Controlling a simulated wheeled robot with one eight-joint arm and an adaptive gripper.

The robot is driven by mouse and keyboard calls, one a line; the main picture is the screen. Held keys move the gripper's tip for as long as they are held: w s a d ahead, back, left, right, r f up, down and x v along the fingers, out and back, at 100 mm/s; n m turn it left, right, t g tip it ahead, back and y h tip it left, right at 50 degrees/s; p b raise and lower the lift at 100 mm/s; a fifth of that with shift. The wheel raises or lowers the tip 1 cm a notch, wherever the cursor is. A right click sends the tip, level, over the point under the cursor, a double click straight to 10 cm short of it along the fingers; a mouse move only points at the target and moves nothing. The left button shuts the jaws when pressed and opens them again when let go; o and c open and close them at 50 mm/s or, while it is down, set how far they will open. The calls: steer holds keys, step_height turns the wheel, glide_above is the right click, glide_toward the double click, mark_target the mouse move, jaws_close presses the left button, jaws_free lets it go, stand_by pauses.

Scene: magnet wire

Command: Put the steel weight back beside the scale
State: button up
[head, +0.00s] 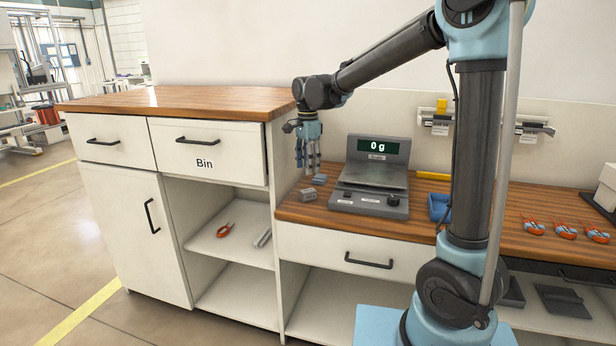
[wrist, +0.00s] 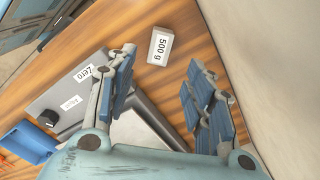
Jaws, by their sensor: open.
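The steel weight, a small grey block labelled 500 g (wrist: 160,47), lies on the wooden bench top, apart from the scale. My gripper (head: 308,170) is open and points down above the bench, left of the scale. In the wrist view nothing shows held between its fingers (wrist: 165,85).
The taller cabinet (head: 283,150) with the Bin drawer (head: 208,152) stands close on the left. A blue tray (head: 438,208) is right of the scale. Several orange-and-blue items (head: 565,231) lie farther right.

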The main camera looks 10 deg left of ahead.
steer(key=s+d+r+n+t, duration=0.15)
steer(key=s+d, duration=0.25)
steer(key=d, duration=0.9)
steer(key=s+d+n+g, duration=0.1)
steer(key=s+d+n, duration=0.2)
steer(key=d, duration=0.9)
steer(key=s+d+f+n+t, duration=0.1)
steer(key=s+d+f+n, duration=0.4)
steer(key=s+d+f, duration=0.8)
steer(key=s+d, duration=0.2)
steer(key=s, duration=0.1)
steer(key=shift+s+d+f+n+t, duration=0.2)
steer(key=shift+n+t, duration=0.15)
